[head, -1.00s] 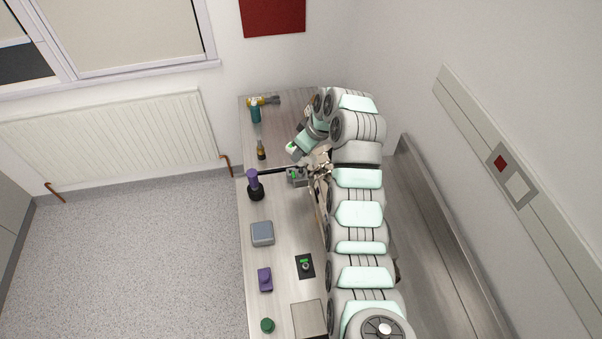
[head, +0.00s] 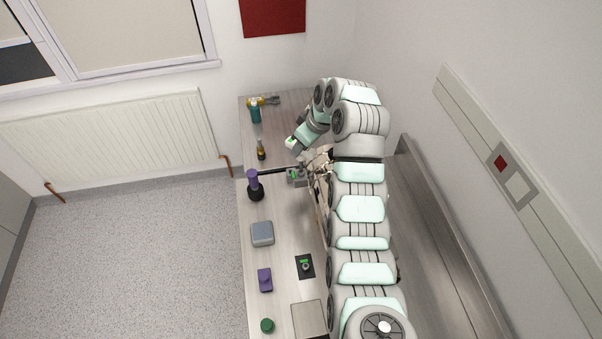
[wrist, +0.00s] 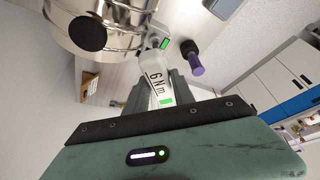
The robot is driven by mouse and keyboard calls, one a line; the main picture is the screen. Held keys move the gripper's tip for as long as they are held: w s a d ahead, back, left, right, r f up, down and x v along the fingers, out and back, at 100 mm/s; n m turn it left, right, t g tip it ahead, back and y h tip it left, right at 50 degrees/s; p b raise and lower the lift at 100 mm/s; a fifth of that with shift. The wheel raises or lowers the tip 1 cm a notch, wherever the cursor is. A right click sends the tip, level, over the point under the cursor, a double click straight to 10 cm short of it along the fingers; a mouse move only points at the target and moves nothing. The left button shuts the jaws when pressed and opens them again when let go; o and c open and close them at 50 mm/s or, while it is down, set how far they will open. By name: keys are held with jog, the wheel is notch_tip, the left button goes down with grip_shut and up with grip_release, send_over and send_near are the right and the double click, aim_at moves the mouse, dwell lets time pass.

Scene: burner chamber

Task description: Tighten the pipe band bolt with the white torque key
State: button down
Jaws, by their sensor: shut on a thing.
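The white torque key (wrist: 154,76), marked "6 Nm" with a green patch, is gripped between the dark grey fingers of my gripper (wrist: 166,92) in the wrist view. Its far end points toward a small grey block with a green light (wrist: 163,44), beside a shiny banded steel cylinder (wrist: 110,28). I cannot tell whether the key touches a bolt; no bolt or pipe band shows clearly. In the head view the grey block (head: 297,177) sits just left of my arm, and my fingers and the key are mostly hidden.

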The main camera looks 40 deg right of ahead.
jog(key=shift+r, duration=0.45)
jog(key=shift+r, duration=1.9)
jog(key=shift+f+n+b, duration=0.3)
jog(key=shift+n+b, duration=0.3)
jog(key=shift+b, duration=0.5)
jog(key=shift+n+y+b, duration=0.5)
jog(key=shift+n+b, duration=0.2)
jog(key=shift+b, duration=0.15)
jog(key=shift+r+n, duration=0.3)
jog(key=shift+n, duration=0.1)
jog(key=shift+r, duration=0.1)
